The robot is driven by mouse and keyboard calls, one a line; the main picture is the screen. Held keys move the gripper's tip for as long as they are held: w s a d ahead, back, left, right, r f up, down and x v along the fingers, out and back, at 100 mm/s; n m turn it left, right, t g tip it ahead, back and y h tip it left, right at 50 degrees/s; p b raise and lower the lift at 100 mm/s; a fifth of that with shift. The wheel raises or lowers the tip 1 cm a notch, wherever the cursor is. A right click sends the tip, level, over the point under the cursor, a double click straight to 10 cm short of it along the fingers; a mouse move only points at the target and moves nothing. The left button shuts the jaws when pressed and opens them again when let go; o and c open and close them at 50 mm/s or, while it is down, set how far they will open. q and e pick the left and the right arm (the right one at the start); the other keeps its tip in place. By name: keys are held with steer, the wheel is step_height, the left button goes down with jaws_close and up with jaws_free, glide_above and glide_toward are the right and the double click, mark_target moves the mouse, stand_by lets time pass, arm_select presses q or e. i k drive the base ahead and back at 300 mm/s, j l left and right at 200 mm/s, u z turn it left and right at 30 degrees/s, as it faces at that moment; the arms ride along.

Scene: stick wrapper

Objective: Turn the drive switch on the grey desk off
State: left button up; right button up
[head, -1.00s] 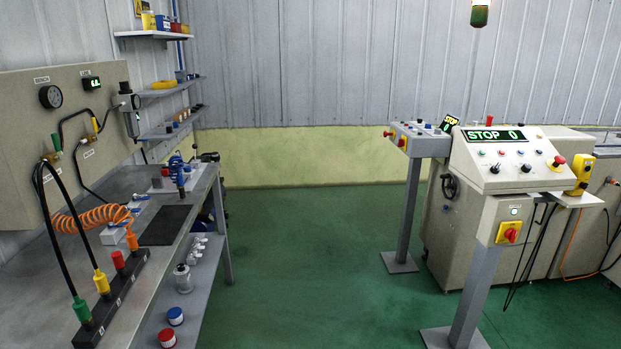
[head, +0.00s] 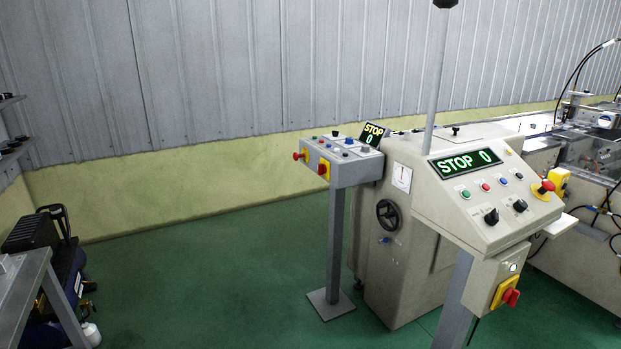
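The grey desk (head: 343,176) is a small grey control box on a single post, left of the beige machine. Its front face carries a red rotary handle on a yellow plate (head: 323,168) and a red knob on yellow (head: 300,155) at the left corner. Several small buttons and knobs (head: 340,140) sit on its top, too small to read, so I cannot tell which is labelled drive or how it is set. A display (head: 373,134) behind the desk reads STOP 0. Neither of my grippers is in view.
The beige machine (head: 400,250) has a sloped panel with a STOP 0 display (head: 465,162), a black handwheel (head: 389,214) and another red-yellow switch (head: 505,293). A workbench corner (head: 30,290) and a dark compressor (head: 50,240) stand at left. Green floor (head: 210,270) between is clear.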

mark_target(321, 169)
steer(key=i+j, duration=0.25)
steer(key=i, duration=0.15)
steer(key=i+j+z, duration=0.1)
steer(key=i, duration=0.3)
steer(key=j, duration=0.1)
